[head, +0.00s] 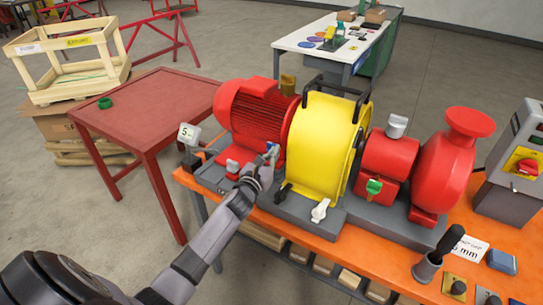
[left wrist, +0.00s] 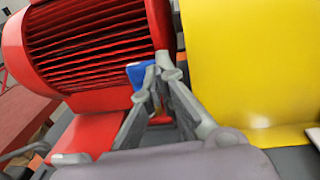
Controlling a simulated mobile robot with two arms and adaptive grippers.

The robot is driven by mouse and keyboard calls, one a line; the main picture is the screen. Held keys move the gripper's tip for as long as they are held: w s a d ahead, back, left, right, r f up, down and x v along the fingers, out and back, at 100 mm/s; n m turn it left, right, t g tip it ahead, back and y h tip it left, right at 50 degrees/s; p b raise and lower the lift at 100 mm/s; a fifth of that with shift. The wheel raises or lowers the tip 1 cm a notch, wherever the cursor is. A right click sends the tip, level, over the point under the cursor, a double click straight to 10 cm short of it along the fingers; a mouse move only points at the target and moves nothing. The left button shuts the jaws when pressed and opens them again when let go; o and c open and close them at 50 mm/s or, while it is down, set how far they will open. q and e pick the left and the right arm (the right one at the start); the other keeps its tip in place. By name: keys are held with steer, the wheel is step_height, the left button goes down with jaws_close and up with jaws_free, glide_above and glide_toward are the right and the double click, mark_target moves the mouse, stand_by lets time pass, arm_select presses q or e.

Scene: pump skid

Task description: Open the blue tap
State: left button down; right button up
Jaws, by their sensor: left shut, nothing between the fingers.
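The blue tap shows as a small blue patch (left wrist: 138,74) in the left wrist view, between the red motor and the yellow guard, just beyond my fingertips. The fingers hide part of it, so how its handle is turned cannot be told. My left gripper (head: 267,160) is shut and empty, reaching in from the front low between the motor and the guard. Its fingers (left wrist: 157,80) lie at or very close to the blue patch; whether they touch it cannot be told. My right gripper is not in view.
The red motor (head: 255,112) and yellow guard (head: 318,130) stand close on either side of my gripper. A black lever (head: 284,190), white lever (head: 320,210) and green tap (head: 374,187) are nearby. A red table (head: 150,105) stands left; floor lies between.

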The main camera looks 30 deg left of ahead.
arm_select(q)
steer(key=n+g+y+b, duration=0.1)
steer(key=n+y+b, duration=0.1)
steer(key=y+b, duration=0.1)
steer(key=w+d+n+g+y+b, duration=0.1)
steer(key=n+y+b, duration=0.1)
steer(key=y, duration=0.1)
steer(key=w+n+g+y+b, duration=0.1)
steer(key=n+g+y+b, duration=0.1)
steer(key=y+b, duration=0.1)
steer(key=shift+d+n+y+b, duration=0.3)
stand_by(0.4)
steer(key=shift+w, duration=0.2)
stand_by(0.7)
